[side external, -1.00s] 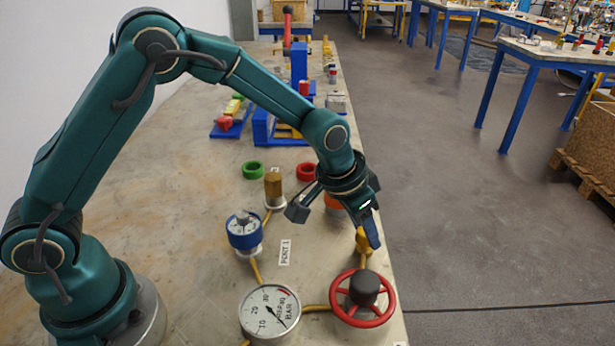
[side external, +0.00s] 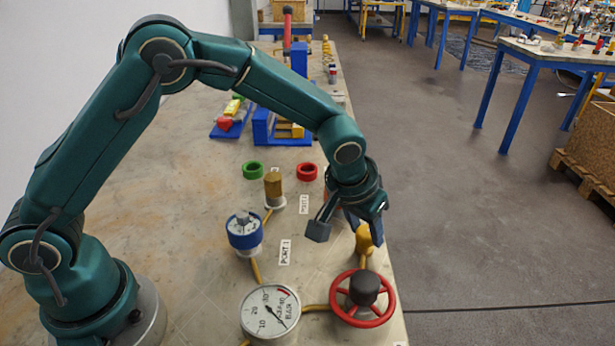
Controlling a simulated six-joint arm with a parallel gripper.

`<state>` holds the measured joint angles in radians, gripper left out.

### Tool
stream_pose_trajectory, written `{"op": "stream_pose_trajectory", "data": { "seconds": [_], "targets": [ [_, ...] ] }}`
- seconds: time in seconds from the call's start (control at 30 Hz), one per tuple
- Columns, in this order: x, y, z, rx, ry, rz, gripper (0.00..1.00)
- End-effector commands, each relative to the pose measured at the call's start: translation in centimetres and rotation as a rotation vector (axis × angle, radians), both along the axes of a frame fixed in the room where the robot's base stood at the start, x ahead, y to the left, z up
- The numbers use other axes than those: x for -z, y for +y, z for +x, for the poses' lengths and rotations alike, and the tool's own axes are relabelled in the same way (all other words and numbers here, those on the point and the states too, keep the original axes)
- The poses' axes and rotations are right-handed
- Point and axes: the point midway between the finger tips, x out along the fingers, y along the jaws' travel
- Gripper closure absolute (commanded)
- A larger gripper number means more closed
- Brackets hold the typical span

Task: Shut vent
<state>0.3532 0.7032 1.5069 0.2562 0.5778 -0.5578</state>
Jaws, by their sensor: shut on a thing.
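My gripper (side external: 348,225) points down near the right edge of the bench, just above and behind a yellow fitting (side external: 364,240). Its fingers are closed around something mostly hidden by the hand. Only a little orange shows there, so the held thing seems to be the orange cap or knob. I cannot tell which part is the vent from its label. A red handwheel (side external: 363,298) with a dark hub stands in front of the gripper, apart from it. A round pressure gauge (side external: 270,311) stands left of the wheel.
A blue-collared vessel (side external: 244,232) and a brass-topped fitting (side external: 273,188) stand to the left. Green (side external: 253,170) and red (side external: 307,171) rings lie behind. Yellow pipes link the fittings. The left of the bench (side external: 180,210) is clear.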

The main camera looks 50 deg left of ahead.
Motion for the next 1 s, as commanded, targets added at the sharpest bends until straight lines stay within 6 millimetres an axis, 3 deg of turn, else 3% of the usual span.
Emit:
{"op": "stream_pose_trajectory", "data": {
  "seconds": [0.1, 0.13, 0.2, 0.57, 1.0],
  "targets": [
    [0.0, 0.0, 0.0, -0.003, 0.0, -0.001, 1.0],
    [0.0, 0.0, 0.0, -0.003, 0.0, -0.001, 0.52],
    [0.0, 0.0, 0.0, -0.003, 0.0, -0.001, 0.26],
    [-0.2, 0.0, -0.1, -0.001, -0.001, -0.001, 0.26],
    [-4.5, 0.0, -1.8, -0.001, -0.002, -0.003, 0.26]
  ]
}}
